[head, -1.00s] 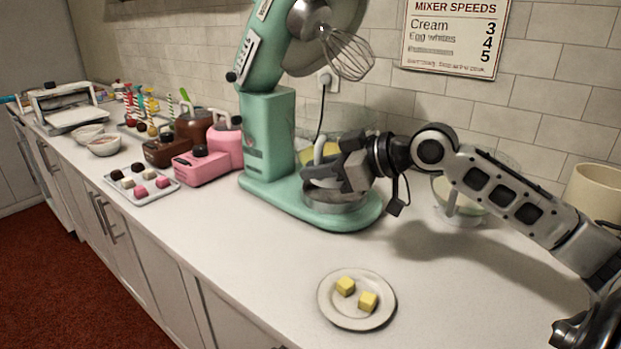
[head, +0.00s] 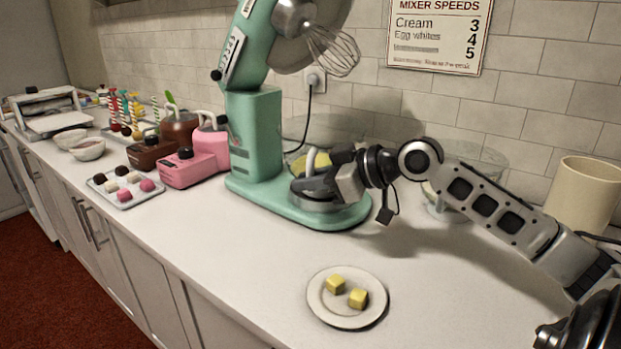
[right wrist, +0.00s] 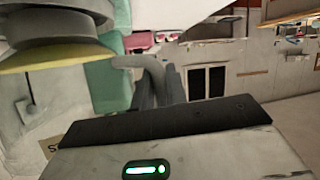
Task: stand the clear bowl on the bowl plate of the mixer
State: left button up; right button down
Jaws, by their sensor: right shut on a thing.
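The clear bowl (head: 297,163), with yellow contents and a pale grey handle, is at the bowl plate (head: 322,203) of the green mixer (head: 254,135). My right gripper (head: 326,176) is shut on its handle, which also shows in the right wrist view (right wrist: 150,68). The bowl looks upright and very low over the plate or on it; I cannot tell whether they touch. My gripper hides part of the bowl and plate. The mixer head is tilted up, with the whisk (head: 333,50) above. My left gripper is not in view.
Another clear bowl (head: 492,165) stands behind my right arm, beside a cream canister (head: 583,195). A plate (head: 320,308) with two yellow cubes lies in front. The front right counter is clear.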

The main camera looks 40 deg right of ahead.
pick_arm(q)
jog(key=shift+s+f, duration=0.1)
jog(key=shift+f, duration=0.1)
pick_arm(e)
jog(key=shift+s+f, duration=0.1)
jog(key=shift+f, duration=0.75)
dwell(0.6)
jog(key=c, duration=1.3)
grip_release()
jog(key=shift+c, duration=0.2)
